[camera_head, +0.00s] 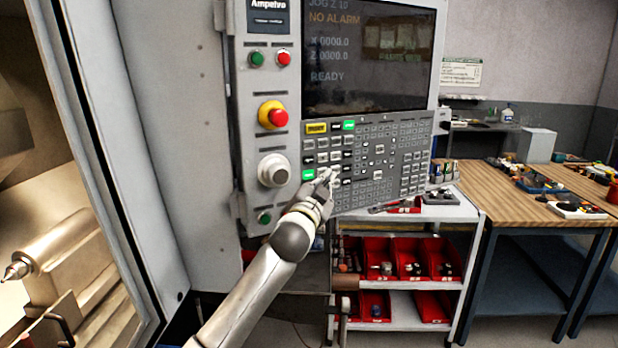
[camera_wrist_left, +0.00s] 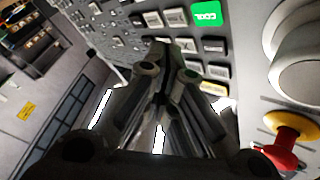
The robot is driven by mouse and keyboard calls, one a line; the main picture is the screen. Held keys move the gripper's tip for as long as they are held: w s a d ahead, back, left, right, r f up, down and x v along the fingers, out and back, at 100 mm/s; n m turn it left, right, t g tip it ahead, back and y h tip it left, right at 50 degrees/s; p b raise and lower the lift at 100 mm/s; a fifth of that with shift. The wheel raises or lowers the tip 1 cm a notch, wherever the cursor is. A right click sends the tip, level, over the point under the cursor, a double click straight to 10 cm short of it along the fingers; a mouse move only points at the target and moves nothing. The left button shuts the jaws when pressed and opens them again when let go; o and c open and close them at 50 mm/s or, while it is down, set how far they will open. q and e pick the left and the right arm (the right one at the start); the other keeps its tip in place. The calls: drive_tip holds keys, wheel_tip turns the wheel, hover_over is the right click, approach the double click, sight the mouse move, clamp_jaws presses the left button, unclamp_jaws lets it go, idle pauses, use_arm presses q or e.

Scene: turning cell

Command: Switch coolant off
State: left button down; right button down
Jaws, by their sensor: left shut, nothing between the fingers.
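The machine's control panel (camera_head: 395,150) has a block of small keys below its screen. A green-lit key (camera_head: 308,175) lies at the left of the block, beside the grey knob; it also shows in the left wrist view (camera_wrist_left: 206,13), where its lettering looks like COOL. My left gripper (camera_head: 330,176) is shut and empty, its fingertips at the keys just right of that green key. In the left wrist view the fingertips (camera_wrist_left: 162,60) are close to the panel, apart from the green key. I cannot tell whether they touch a key. My right gripper is not in view.
A red emergency stop button (camera_head: 273,116) and a grey knob (camera_head: 274,170) sit left of the keys. Another green-lit key (camera_head: 349,125) is in the top row. The screen (camera_head: 367,60) reads NO ALARM and READY. A cart (camera_head: 466,212) with red bins stands below.

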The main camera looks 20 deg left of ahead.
sight(317, 177)
use_arm(q)
drive_tip(key=shift+w+a, duration=1.25)
drive_tip(key=shift+a, duration=0.1)
idle(0.3)
drive_tip(key=shift+w+r, duration=0.1)
drive_tip(key=shift+w+a+p, duration=0.2)
drive_tip(key=shift+a+p, duration=0.1)
drive_tip(key=shift+w+a, duration=0.25)
idle(1.0)
drive_tip(key=shift+s+d, duration=0.55)
drive_tip(key=shift+d, duration=0.05)
